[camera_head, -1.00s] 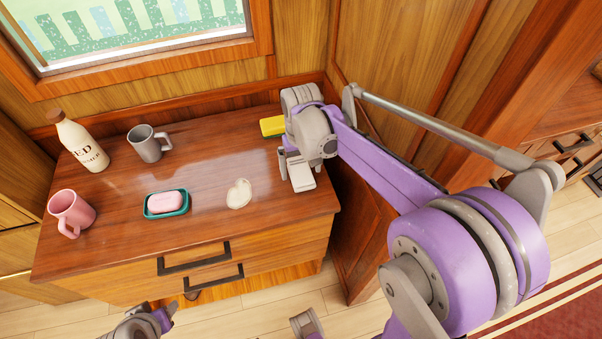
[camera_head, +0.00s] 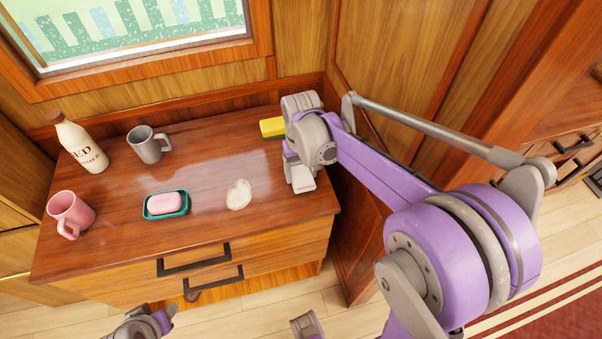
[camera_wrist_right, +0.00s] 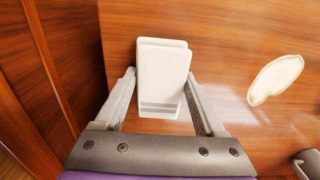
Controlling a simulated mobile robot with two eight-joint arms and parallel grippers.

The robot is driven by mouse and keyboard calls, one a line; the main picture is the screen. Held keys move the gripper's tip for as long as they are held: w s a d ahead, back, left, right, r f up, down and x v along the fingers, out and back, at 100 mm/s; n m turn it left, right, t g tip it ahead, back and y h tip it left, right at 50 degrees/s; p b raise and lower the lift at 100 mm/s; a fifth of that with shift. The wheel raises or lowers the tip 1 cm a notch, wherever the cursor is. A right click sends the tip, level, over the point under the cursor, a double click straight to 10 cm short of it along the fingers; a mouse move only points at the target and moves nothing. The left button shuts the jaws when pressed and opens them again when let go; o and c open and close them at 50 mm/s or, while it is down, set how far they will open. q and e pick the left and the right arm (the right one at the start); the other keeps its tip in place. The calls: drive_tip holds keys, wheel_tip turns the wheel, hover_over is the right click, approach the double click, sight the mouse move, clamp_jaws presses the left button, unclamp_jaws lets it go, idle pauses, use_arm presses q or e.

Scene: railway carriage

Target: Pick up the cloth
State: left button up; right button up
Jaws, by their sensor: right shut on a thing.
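The cloth (camera_wrist_right: 162,78) is white and folded, with grey stripes at its near end in the right wrist view. It is at the right end of the wooden cabinet top, and in the head view its pale near part (camera_head: 302,186) shows below my right gripper. My right gripper (camera_wrist_right: 160,95) is shut on the cloth, with one finger on each side of it. In the head view the right gripper (camera_head: 298,178) hides part of the cloth. A grey and purple end of my left gripper (camera_head: 145,322) shows at the bottom edge; its jaw state is unclear.
On the cabinet top (camera_head: 110,235) stand a bottle (camera_head: 80,145), a grey mug (camera_head: 148,145) and a pink mug (camera_head: 70,213). Pink soap (camera_head: 165,203) lies in a teal dish (camera_head: 182,208). A wooden wall stands close right.

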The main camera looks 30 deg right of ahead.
sight(301, 172)
wheel_tip(301, 172, up, 10)
drive_tip(key=shift+p, duration=0.5)
drive_tip(key=o, duration=0.8)
drive_tip(key=c, duration=0.5)
